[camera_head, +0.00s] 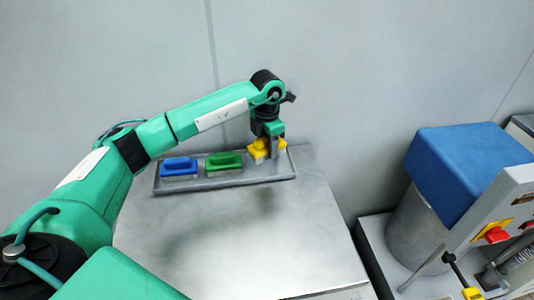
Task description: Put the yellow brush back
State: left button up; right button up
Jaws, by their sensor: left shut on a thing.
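The yellow brush (261,153) is at the right end of a long grey tray (226,184) at the back of the metal table. My left gripper (268,146) points down and is shut on the yellow brush. The gripper hides part of the brush, and I cannot tell whether its underside touches the tray floor. A blue brush (178,166) and a green brush (223,161) sit in the tray to the left of it. My right gripper is not in view.
The metal table (240,245) is clear in front of the tray. At the right stands a machine with a blue-topped grey drum (417,235) and a panel with a red and yellow switch (493,236). A plain wall is behind the table.

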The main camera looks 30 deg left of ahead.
aim_at(267, 165)
pick_arm(q)
notch_tip(267, 165, down, 4)
jog(key=shift+f+p, duration=0.25)
jog(key=shift+p, duration=0.2)
jog(key=shift+f, duration=0.25)
jog(key=o, duration=0.9)
jog(key=shift+o, duration=0.2)
